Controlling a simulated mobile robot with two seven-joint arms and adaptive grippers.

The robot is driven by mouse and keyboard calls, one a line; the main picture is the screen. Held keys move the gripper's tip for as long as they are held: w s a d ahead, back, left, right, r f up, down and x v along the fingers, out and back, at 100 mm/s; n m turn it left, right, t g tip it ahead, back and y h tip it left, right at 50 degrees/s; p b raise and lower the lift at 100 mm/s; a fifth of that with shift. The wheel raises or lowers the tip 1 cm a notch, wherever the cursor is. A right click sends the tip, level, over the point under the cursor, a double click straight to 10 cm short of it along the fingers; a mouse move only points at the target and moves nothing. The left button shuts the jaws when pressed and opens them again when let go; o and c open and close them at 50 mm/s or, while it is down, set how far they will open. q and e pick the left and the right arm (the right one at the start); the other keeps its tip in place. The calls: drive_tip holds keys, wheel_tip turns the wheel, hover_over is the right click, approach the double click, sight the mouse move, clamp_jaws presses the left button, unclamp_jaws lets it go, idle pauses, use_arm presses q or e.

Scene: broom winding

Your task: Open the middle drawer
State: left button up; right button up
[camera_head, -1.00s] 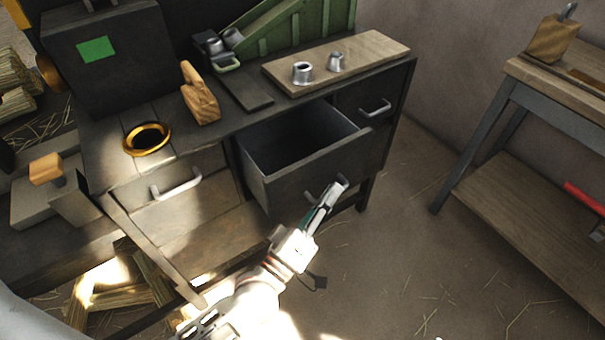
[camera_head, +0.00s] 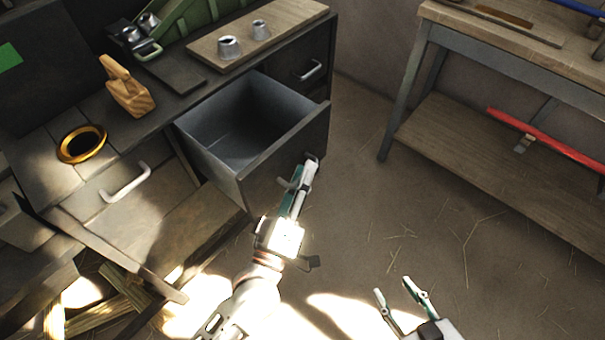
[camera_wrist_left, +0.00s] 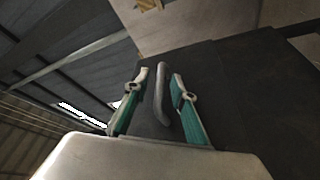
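The middle drawer (camera_head: 262,172) of the dark workbench stands well open, and its grey inside looks empty. My left gripper (camera_head: 303,173) is at its front, at the bar handle (camera_head: 284,184). In the left wrist view the handle (camera_wrist_left: 161,92) lies between the two teal fingers of the left gripper (camera_wrist_left: 160,78). The fingers stand apart with narrow gaps beside the handle, and contact is hard to tell. My right gripper (camera_head: 397,287) is open and empty above the floor at the bottom of the head view.
A left drawer (camera_head: 112,200) and a small right drawer (camera_head: 305,78) are closed. A wooden plane (camera_head: 127,90), a gold ring (camera_head: 82,143) and a board with metal cups (camera_head: 230,47) sit on top. A second table (camera_head: 450,140) stands at right. The floor between is clear.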

use_arm(q)
drive_tip(key=v, duration=1.2)
idle(0.5)
